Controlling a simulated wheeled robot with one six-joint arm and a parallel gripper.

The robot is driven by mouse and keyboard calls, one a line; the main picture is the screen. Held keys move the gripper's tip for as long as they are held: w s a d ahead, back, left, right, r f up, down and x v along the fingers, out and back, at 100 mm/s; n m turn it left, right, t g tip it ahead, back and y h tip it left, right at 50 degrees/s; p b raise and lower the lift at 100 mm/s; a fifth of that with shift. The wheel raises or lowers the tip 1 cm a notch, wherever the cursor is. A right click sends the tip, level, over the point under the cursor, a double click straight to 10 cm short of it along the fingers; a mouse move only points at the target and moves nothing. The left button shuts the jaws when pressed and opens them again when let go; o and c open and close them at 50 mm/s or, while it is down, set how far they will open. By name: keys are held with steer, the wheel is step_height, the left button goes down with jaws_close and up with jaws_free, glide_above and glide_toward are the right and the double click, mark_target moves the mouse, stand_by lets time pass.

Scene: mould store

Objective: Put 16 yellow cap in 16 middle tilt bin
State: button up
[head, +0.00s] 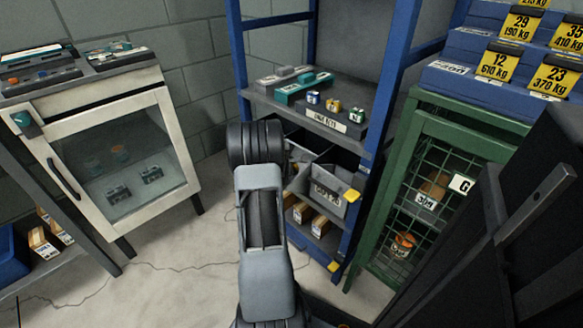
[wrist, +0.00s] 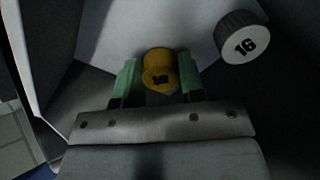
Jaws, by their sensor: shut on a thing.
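The yellow cap (wrist: 158,72), with a dark number on its face that is hard to read, is between the green fingers of my gripper (wrist: 158,80) in the wrist view. My gripper is shut on it. Light grey bin walls (wrist: 190,28) surround it; I cannot tell whether the cap touches them. A dark ribbed round piece with a white face marked 16 (wrist: 243,38) lies to its right. In the head view, an open grey tilt bin (head: 327,200) shows on the blue rack, right of my arm. My arm hides the gripper and the cap there.
The blue rack's shelf (head: 335,121) above the bins holds teal blocks and several small cans. Boxes (head: 303,213) lie below the bins. A green mesh cabinet (head: 415,190) stands right, a glass-door cabinet (head: 120,165) left. The floor (head: 180,265) between is mostly clear.

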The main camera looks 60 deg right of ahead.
steer(key=o, duration=1)
steer(key=p+v, duration=0.4)
steer(key=v, duration=1)
steer(key=shift+w+r+p, duration=0.1)
steer(key=shift+r+p, duration=0.1)
steer(key=shift+p, duration=0.15)
steer(key=w+a+r+m+t+y+p, duration=0.2)
steer(key=a+r+p, duration=0.6)
steer(key=a+r, duration=0.3)
steer(key=w+a+r+m+t+y+p, duration=0.1)
steer(key=w+a+r+p, duration=0.1)
steer(key=a+r+p, duration=0.9)
steer(key=shift+s+a+r+m+t+y+p, duration=0.5)
steer(key=shift+s+a+r+y+p, duration=0.5)
steer(key=shift+a+r+p, duration=1.65)
steer(key=shift+s+a+r+m+t+y+p, duration=0.3)
steer(key=shift+s+a+r+t+y+p, duration=0.7)
steer(key=shift+a+r, duration=2.9)
steer(key=shift+s+a+r+m+t+y+p, duration=0.35)
steer(key=shift+s+a+r+y+p, duration=0.6)
steer(key=shift+a+r+p, duration=2.2)
steer(key=shift+w+a+f+y+b, duration=0.35)
steer(key=shift+a+b, duration=0.25)
steer(key=shift+b, duration=0.3)
